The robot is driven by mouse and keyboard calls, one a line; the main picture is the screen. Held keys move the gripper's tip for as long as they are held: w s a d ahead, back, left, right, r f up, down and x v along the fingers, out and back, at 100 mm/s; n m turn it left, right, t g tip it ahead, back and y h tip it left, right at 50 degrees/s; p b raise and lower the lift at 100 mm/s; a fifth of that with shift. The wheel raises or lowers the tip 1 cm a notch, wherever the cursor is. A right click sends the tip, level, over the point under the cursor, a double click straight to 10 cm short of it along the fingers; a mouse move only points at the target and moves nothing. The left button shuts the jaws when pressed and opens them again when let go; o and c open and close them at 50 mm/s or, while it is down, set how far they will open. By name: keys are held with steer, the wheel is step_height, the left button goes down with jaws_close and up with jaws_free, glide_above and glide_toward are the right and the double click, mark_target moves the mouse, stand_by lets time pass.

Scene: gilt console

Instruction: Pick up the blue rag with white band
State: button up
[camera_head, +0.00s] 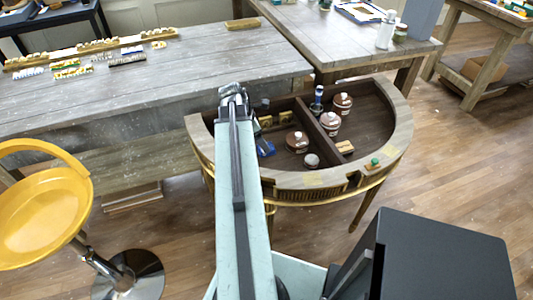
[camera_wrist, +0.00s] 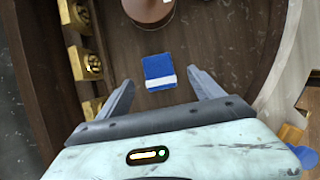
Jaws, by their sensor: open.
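The blue rag with white band (camera_wrist: 159,68) lies flat on the dark floor of the console's left compartment. Its white band runs across the end nearer my gripper. In the head view the blue rag (camera_head: 265,149) shows just right of my arm, which partly covers that area. My gripper (camera_wrist: 161,82) is open in the wrist view, its two fingers pointing toward the rag, one to each side of its near end. Nothing is held between the fingers. My arm hides the fingers in the head view.
The gilt console (camera_head: 290,181) has a raised curved rim and a divider (camera_head: 317,128). A brown pot (camera_wrist: 148,8) stands just beyond the rag. Gold blocks (camera_wrist: 91,63) line the left wall in the wrist view. More lidded pots (camera_head: 330,123) and a bottle (camera_head: 318,98) stand farther right.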

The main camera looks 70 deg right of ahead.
steer(key=b+x, duration=0.5)
steer(key=shift+w+f, duration=0.15)
steer(key=shift+f, duration=0.15)
steer(key=shift+r, duration=0.2)
steer(key=c, duration=1.4)
step_height(320, 180, up, 10)
steer(key=p, duration=1)
